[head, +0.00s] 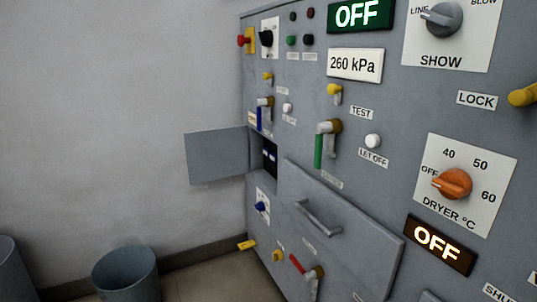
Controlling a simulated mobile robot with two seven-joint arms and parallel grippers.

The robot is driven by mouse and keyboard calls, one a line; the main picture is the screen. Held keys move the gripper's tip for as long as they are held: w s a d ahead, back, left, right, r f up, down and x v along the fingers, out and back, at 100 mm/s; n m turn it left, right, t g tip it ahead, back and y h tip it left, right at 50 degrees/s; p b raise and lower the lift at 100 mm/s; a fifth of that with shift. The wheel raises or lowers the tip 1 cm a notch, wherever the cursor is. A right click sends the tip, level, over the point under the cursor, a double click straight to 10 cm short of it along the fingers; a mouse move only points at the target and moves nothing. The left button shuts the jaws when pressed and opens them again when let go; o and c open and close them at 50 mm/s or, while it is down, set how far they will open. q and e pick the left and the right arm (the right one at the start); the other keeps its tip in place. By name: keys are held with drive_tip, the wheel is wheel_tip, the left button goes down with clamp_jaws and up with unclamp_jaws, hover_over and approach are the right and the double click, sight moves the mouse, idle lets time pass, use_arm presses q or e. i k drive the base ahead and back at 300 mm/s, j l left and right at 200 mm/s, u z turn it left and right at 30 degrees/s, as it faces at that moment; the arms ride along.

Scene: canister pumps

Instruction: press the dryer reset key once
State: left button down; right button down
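The dryer dial (455,184) is an orange knob on a white plate marked OFF, 40, 50, 60 and "DRYER °C", at the right of the grey panel. Its pointer is turned toward OFF. A dark display (439,246) below it reads OFF in lit letters. I see no key with a readable dryer reset label. A pale part (429,297) is cut by the lower edge below the display, and I cannot tell what it is. Neither of my grippers is in view.
A small door (217,156) stands open at the panel's left edge. A drawer front with a handle (318,217), a green lever (318,150), a red lever (297,264) and a white LET OFF button (373,141) stick out. A bin (126,272) stands on the floor.

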sight(273, 157)
drive_tip(key=i+j, duration=0.25)
drive_tip(key=i+j+z, duration=0.15)
drive_tip(key=j, duration=0.3)
drive_tip(key=i+j, duration=0.35)
drive_tip(key=i+j+z, duration=0.15)
drive_tip(key=j, duration=0.25)
drive_tip(key=i+j, duration=0.35)
drive_tip(key=i+j+z, duration=0.1)
drive_tip(key=j, duration=0.35)
drive_tip(key=i+j+z, duration=0.1)
drive_tip(key=i+j, duration=0.4)
drive_tip(key=j, duration=0.35)
drive_tip(key=z, duration=0.05)
